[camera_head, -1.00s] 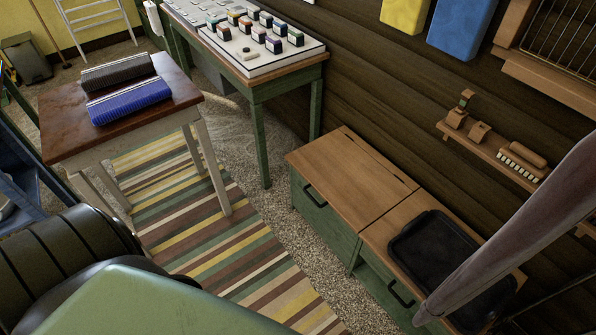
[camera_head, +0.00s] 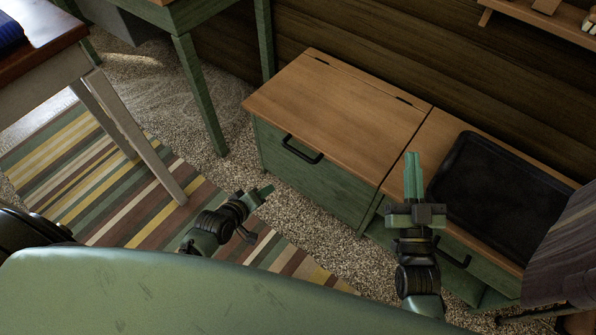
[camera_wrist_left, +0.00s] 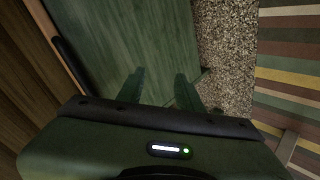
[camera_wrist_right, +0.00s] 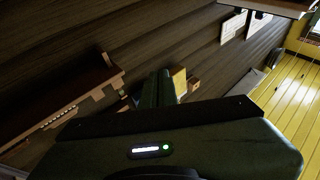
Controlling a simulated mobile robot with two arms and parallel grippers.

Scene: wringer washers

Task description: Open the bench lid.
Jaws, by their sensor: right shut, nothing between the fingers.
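The bench (camera_head: 315,185) has a green front and a wooden lid (camera_head: 340,105), which lies flat and closed. A black handle (camera_head: 301,149) is on the bench front below the lid's front edge. My left gripper (camera_head: 264,192) is in front of the bench, lower than the lid and apart from it. In the left wrist view its two fingers (camera_wrist_left: 158,88) stand apart with nothing between them, facing the green front. My right gripper (camera_head: 413,162) is shut and empty, pointing up over the bench's right section. Its fingers also show close together in the right wrist view (camera_wrist_right: 158,88).
A black tray (camera_head: 505,195) lies on the right section's wooden top. A grey cloth (camera_head: 565,245) hangs at the right edge. A green table (camera_head: 200,95) stands left of the bench, and a striped rug (camera_head: 120,190) covers the floor in front.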

